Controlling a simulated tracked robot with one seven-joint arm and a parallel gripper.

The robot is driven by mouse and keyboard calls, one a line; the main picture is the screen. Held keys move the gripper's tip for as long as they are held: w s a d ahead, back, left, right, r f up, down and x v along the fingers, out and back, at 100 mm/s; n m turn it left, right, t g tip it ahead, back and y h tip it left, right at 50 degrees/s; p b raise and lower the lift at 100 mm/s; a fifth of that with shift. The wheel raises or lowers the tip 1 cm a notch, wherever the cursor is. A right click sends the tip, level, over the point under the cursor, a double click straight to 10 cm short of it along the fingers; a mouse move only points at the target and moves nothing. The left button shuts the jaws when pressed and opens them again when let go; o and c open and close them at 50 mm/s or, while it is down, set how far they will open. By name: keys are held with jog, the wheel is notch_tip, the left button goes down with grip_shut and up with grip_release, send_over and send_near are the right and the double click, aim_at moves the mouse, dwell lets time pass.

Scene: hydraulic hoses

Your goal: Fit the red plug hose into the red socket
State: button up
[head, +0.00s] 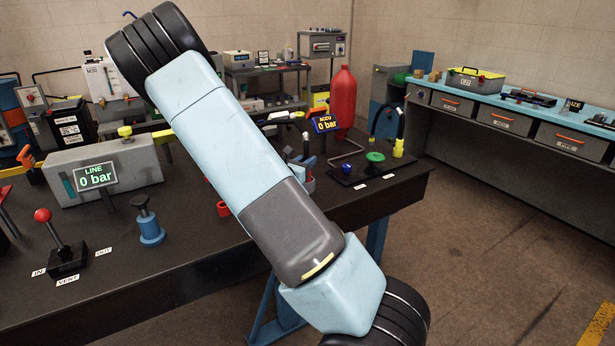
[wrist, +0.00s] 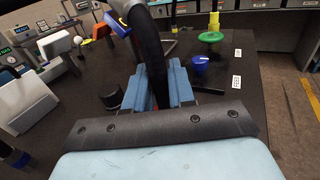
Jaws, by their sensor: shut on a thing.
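My gripper (wrist: 155,88) is shut on a thick black hose (wrist: 148,45) in the wrist view. The hose rises between the blue fingers and bends out at the top of the picture. No red plug end shows on it, so its colour cannot be told there. In the head view my own arm crosses the middle and hides much of the bench. A small red ring-shaped part (head: 223,209) stands on the bench just left of my arm; whether it is the red socket cannot be told. No red socket is clear in the wrist view.
The dark bench (head: 180,262) carries a grey block with a LINE 0 bar display (head: 96,177), a red-knobbed lever (head: 62,245) and a blue fitting (head: 149,222). A blue ACCU 0 bar display (head: 325,124), green disc (head: 375,157) and yellow-ended hose (head: 398,148) stand further right.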

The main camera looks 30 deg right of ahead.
grip_shut()
jog(key=shift+r, duration=5)
